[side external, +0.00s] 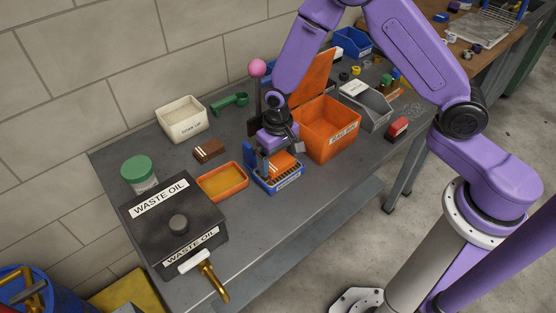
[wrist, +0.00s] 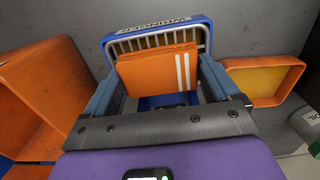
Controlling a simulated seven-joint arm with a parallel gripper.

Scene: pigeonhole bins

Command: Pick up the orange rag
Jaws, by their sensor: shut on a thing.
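The orange rag (side external: 284,163) is a folded orange piece with two white stripes, also seen in the wrist view (wrist: 155,70). It is at a small blue tray (side external: 290,182) with a white rack and a label on its front; the tray also shows in the wrist view (wrist: 203,25). My gripper (side external: 270,164) points down over the tray. In the wrist view my gripper (wrist: 158,82) has one finger on each side of the rag and is shut on it. Whether the rag touches the tray's bottom is hidden.
An orange bin (side external: 332,143) with its lid up stands close on the right. An orange tray with yellow liquid (side external: 222,181) is close on the left. A black waste oil box (side external: 172,222), brown striped block (side external: 208,150) and white tub (side external: 182,122) are farther left.

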